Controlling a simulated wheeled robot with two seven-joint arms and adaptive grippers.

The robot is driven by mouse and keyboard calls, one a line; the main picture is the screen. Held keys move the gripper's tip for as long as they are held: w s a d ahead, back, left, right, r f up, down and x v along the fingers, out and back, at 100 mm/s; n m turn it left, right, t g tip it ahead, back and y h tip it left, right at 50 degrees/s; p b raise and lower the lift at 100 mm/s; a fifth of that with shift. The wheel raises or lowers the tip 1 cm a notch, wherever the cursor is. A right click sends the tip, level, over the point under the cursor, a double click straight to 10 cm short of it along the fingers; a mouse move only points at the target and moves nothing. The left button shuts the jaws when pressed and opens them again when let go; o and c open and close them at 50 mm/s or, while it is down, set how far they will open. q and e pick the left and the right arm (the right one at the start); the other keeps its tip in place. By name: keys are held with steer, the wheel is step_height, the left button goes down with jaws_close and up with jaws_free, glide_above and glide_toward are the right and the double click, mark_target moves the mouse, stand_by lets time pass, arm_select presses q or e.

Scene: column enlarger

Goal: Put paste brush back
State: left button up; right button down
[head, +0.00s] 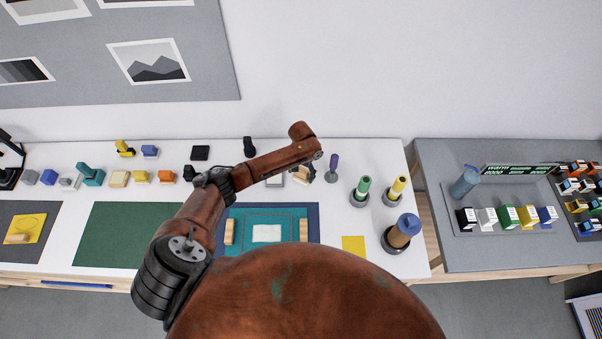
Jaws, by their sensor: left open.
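I cannot tell for sure which item is the paste brush. Upright handled tools stand on the right part of the white table: a green-handled one (364,186), a yellow-handled one (397,187) and a larger brown one with a blue top (405,229), each in a dark round holder. A slim purple tool (333,166) stands behind them, to the left. My left gripper (317,168) is small and mostly hidden below my wrist, just left of the purple tool in the picture. It is open, and I see nothing held. My right gripper is out of view.
A teal and blue mat (313,218) with wooden blocks lies in the middle, partly behind my body. A green mat (128,235) is clear. Small blocks line the back left.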

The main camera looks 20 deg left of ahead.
arm_select(q)
steer(key=shift+r, duration=0.15)
steer(key=shift+r+p, duration=1.3)
steer(key=shift+r, duration=2.6)
step_height(320, 180, up, 12)
steer(key=shift+d+f, duration=0.1)
